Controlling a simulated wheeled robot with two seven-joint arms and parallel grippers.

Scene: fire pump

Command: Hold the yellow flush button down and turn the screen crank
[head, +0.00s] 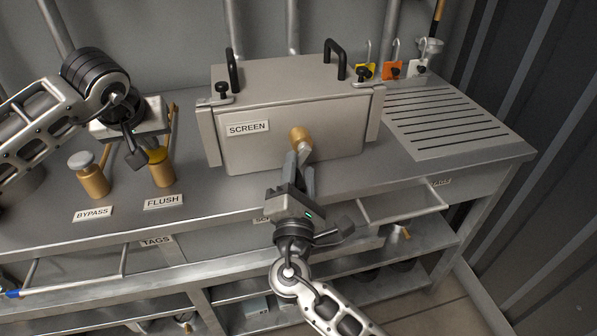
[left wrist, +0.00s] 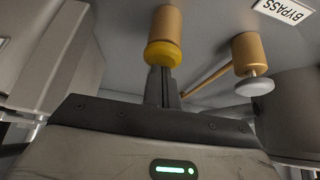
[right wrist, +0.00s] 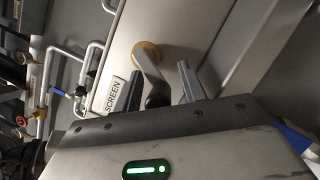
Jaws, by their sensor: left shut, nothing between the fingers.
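The yellow flush button (head: 157,155) tops a brass post behind the FLUSH label. My left gripper (head: 142,154) is shut and empty, fingers pointing down at the button. In the left wrist view the shut fingertips (left wrist: 161,72) meet the yellow button (left wrist: 163,54) or sit just in front of it; whether it is pressed cannot be told. The screen crank (head: 301,140) has a brass hub on the front of the SCREEN box. My right gripper (head: 297,165) is at the crank. In the right wrist view its fingers are apart, with the crank's arm and dark handle (right wrist: 156,92) between them.
The grey SCREEN box (head: 275,155) stands on the bench with two black handles on top. The grey-capped BYPASS post (head: 88,175) is left of the flush post. A slotted drain plate (head: 445,125) lies at right. An open tray (head: 400,207) juts out below the bench edge.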

